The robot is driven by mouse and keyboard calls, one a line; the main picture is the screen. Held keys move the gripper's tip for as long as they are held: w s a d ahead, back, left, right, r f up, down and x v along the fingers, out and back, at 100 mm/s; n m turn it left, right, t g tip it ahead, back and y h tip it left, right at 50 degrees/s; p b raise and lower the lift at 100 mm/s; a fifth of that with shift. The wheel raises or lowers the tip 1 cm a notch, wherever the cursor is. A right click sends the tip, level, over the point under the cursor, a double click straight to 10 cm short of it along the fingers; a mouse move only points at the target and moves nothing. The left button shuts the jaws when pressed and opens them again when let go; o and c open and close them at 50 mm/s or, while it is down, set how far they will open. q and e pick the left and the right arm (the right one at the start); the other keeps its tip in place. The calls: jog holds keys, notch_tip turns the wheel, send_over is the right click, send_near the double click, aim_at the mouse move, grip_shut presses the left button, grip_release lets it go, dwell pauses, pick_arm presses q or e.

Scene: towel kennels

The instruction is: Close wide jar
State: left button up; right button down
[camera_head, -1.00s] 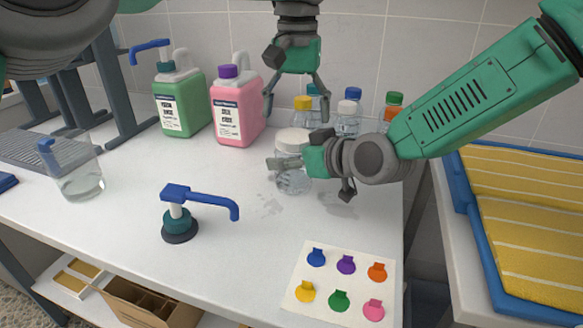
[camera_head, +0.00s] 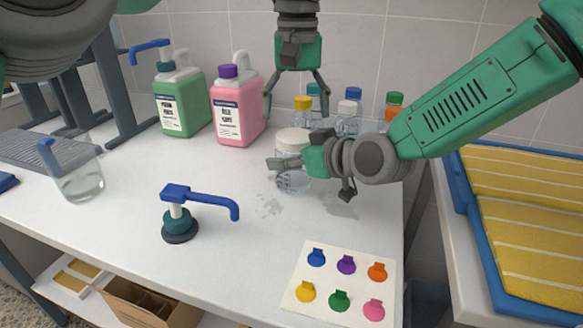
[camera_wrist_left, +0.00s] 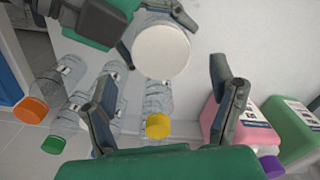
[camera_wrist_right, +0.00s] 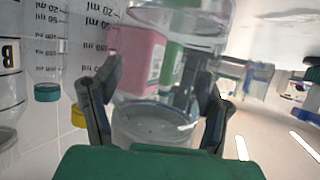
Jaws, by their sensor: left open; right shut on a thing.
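The wide jar (camera_head: 293,182) is clear and stands upright on the white counter. A round white lid (camera_head: 292,138) covers its top; I cannot tell how tightly it is seated. In the left wrist view the lid (camera_wrist_left: 160,52) shows as a white disc beyond the fingertips. My right gripper (camera_head: 283,163) is shut around the jar's side from the right; its fingers flank the clear wall in the right wrist view (camera_wrist_right: 158,80). My left gripper (camera_head: 296,112) is open and empty, pointing down above the lid, apart from it. The right gripper hides part of the jar.
Several capped bottles (camera_head: 349,115) stand close behind the jar. A pink jug (camera_head: 237,115) and a green jug (camera_head: 180,105) stand at the back left. A blue pump (camera_head: 178,215), a glass pitcher (camera_head: 80,180) and a colour card (camera_head: 342,282) are on the counter. The front middle is clear.

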aim_at(296, 135)
pick_arm(q)
jog(key=shift+f, duration=2.5)
jog(key=c, duration=1.2)
jog(key=shift+m, duration=0.9)
jog(key=shift+c, duration=0.2)
jog(key=o, duration=1.4)
jog(key=shift+c, duration=0.2)
jog(key=shift+w+r, duration=0.15)
jog(key=shift+r, duration=3.55)
pick_arm(e)
jog(key=shift+c, duration=0.8)
grip_release()
